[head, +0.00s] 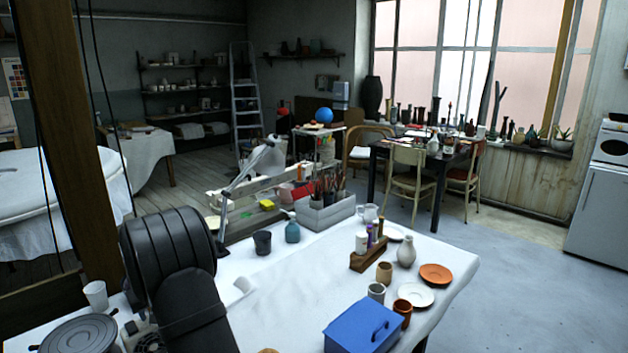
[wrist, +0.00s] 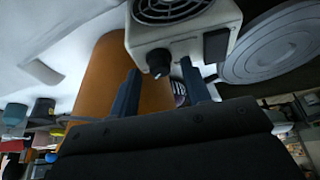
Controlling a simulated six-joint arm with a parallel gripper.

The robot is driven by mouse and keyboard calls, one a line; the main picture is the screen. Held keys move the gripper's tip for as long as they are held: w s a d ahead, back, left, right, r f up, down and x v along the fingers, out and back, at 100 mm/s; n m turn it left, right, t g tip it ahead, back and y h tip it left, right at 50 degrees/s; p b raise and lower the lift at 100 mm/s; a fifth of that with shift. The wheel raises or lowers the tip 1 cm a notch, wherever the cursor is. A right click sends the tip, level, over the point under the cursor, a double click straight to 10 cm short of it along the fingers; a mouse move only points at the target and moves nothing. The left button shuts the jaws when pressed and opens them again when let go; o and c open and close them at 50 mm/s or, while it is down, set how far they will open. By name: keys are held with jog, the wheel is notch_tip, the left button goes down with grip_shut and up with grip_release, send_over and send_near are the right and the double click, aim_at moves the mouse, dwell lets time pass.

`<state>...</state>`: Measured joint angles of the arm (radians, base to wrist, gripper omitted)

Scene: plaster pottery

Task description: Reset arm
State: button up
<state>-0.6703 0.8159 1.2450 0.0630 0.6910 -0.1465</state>
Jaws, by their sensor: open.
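My gripper (wrist: 164,90) shows in the wrist view as two dark blue-grey fingers set well apart. It is open, and nothing is visibly held between them. An orange-brown rounded shape (wrist: 98,75) lies beyond the left finger; I cannot tell how far off it is. A pale heater-like box (wrist: 185,32) with a round grille and a dark knob is beyond the fingertips. In the head view my black arm fills the lower left, and the gripper does not show.
The white-covered table (head: 290,285) holds a blue box (head: 350,335), an orange saucer (head: 436,274), a white plate (head: 416,296), a grey vase (head: 406,251) and a wooden rack (head: 368,256). A grey round lid (head: 80,335) and a white cup (head: 96,295) are near my arm. The table's middle is clear.

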jog(key=shift+w+d+n+g+y, duration=0.1)
jog(key=shift+n+g+y, duration=0.2)
jog(key=shift+n, duration=0.7)
jog(key=shift+w+d+n+g+y, duration=0.1)
jog(key=shift+n+g+y, duration=0.15)
jog(key=shift+n, duration=0.75)
jog(key=o, duration=1.2)
jog(key=shift+o, duration=0.3)
jog(key=s+r+m, duration=0.1)
jog(key=s+r, duration=0.4)
jog(key=r, duration=0.2)
jog(key=shift+r+t, duration=0.15)
jog(key=shift+t, duration=0.3)
jog(key=s+d+r+m+t, duration=0.1)
jog(key=s+d+r+m, duration=0.15)
jog(key=s+r, duration=0.45)
jog(key=x, duration=1)
jog(key=shift+w+a, duration=0.2)
jog(key=shift+a, duration=0.05)
jog(key=shift+r, duration=0.15)
